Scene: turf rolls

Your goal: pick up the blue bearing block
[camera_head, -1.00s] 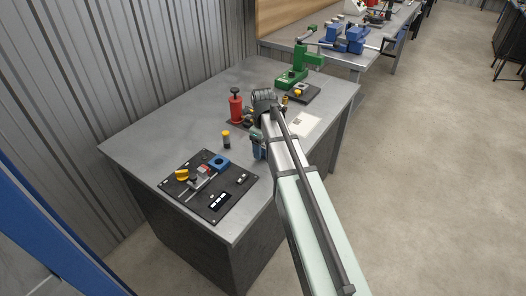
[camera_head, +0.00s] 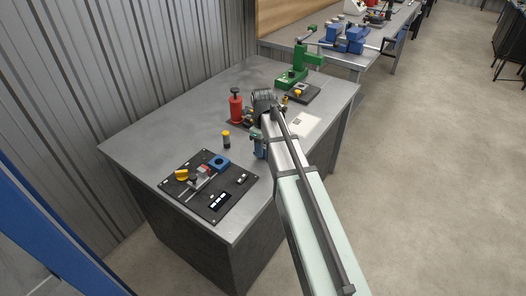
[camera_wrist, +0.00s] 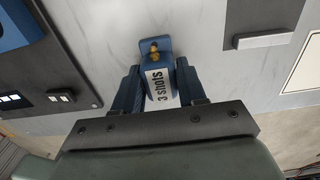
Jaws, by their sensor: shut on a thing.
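In the head view my gripper (camera_head: 259,148) is over the right front edge area of the grey table (camera_head: 155,128), mostly hidden by my arm. I cannot tell there how far the block is from the table top.
A black board (camera_head: 228,198) at the front left carries a blue block with a round hole (camera_head: 219,162) and a yellow knob (camera_head: 182,175). The left back is clear.

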